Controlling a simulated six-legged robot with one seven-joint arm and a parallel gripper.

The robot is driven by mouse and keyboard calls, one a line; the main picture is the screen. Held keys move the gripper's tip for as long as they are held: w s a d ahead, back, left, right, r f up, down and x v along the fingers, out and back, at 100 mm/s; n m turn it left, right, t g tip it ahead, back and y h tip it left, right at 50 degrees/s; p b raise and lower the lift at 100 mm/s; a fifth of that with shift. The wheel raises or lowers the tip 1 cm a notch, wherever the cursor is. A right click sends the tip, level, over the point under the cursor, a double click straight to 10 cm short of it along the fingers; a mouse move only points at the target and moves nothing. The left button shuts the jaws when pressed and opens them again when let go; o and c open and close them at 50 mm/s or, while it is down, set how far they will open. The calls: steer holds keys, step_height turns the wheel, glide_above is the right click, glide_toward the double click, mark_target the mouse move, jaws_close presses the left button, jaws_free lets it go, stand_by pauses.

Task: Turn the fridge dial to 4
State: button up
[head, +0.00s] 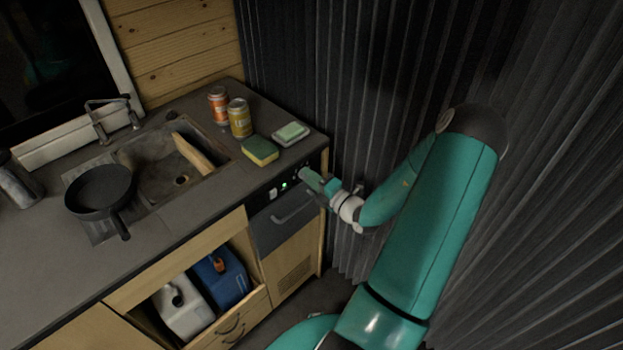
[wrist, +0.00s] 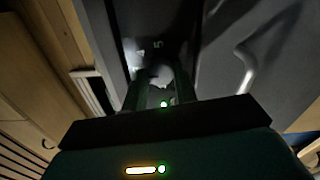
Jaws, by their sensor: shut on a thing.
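The fridge (head: 283,225) is a dark unit with a bar handle, set under the right end of the counter. Its black control strip (head: 264,194) has a small green light. My gripper (head: 306,175) reaches the right part of this strip from the right. In the wrist view my gripper (wrist: 159,92) is shut on the fridge dial (wrist: 160,74), a pale knob between the two fingers. A printed 5 shows on the panel just beyond the dial.
Above the fridge, the counter holds two cans (head: 239,118), a sponge (head: 260,150) and a soap dish (head: 291,134). A pan (head: 100,188) sits left of the sink (head: 150,160). Jugs (head: 185,308) stand in the open cabinet. A dark corrugated wall (head: 350,90) is close on the right.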

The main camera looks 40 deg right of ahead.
steer(key=m, duration=0.3)
steer(key=shift+m, duration=0.3)
steer(key=m, duration=0.4)
steer(key=shift+a, duration=0.1)
steer(key=shift+m, duration=0.3)
steer(key=o, duration=1)
steer(key=shift+c, duration=0.2)
steer(key=s, duration=1.3)
steer(key=shift+s+d, duration=0.2)
steer(key=shift+s, duration=0.2)
